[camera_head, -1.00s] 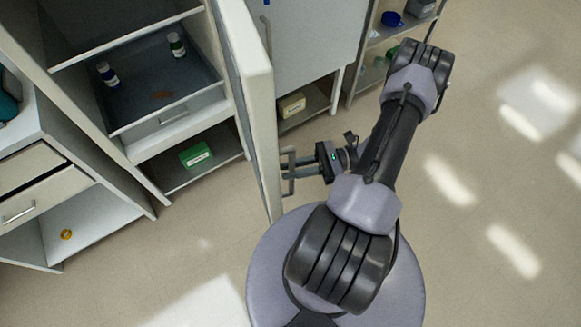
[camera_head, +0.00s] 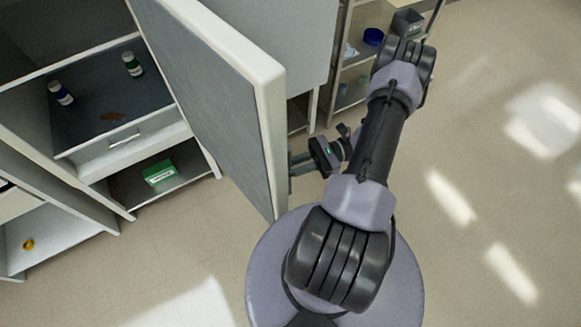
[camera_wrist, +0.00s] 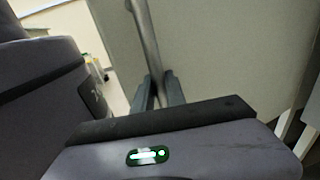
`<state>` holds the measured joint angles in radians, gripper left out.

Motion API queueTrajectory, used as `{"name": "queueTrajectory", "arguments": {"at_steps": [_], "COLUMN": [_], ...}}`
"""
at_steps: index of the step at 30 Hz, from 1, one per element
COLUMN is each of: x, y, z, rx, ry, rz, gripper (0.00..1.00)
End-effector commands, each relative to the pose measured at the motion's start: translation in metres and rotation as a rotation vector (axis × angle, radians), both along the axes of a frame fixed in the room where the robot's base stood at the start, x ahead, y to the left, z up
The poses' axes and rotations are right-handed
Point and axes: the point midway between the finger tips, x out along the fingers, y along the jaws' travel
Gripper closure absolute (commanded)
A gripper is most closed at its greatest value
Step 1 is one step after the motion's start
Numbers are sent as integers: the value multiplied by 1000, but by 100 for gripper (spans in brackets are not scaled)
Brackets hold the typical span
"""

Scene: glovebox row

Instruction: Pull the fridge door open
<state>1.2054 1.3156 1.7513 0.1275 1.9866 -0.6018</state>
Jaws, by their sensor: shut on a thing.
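The fridge door (camera_head: 215,95) stands swung open in the head view, its grey inner face to the left and its pale edge toward me. The fridge interior (camera_head: 95,105) shows to its left. My gripper (camera_head: 298,165) is at the outer face of the door, by its free edge. In the wrist view my gripper's fingers (camera_wrist: 160,92) are shut on the door's bar handle (camera_wrist: 146,38), which runs up along the pale outer face. The handle is mostly hidden behind the door edge and gripper in the head view.
Two small bottles (camera_head: 61,93) (camera_head: 132,64) stand in the fridge's drawer tray. A green box (camera_head: 160,173) lies on the shelf below. An open shelf unit (camera_head: 350,75) with a blue bowl (camera_head: 373,36) stands at the back. The floor (camera_head: 490,130) to the right is clear.

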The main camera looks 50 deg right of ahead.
Motion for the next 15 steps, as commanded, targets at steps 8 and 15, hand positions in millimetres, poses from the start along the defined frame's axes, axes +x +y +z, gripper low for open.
{"name": "queueTrajectory", "arguments": {"at_steps": [8,15], "x": [2,3], "y": [-1,-1], "z": [1,1], "rx": [2,2], "ry": [0,-1], "rz": [-5,-6], "gripper": [100,78]}}
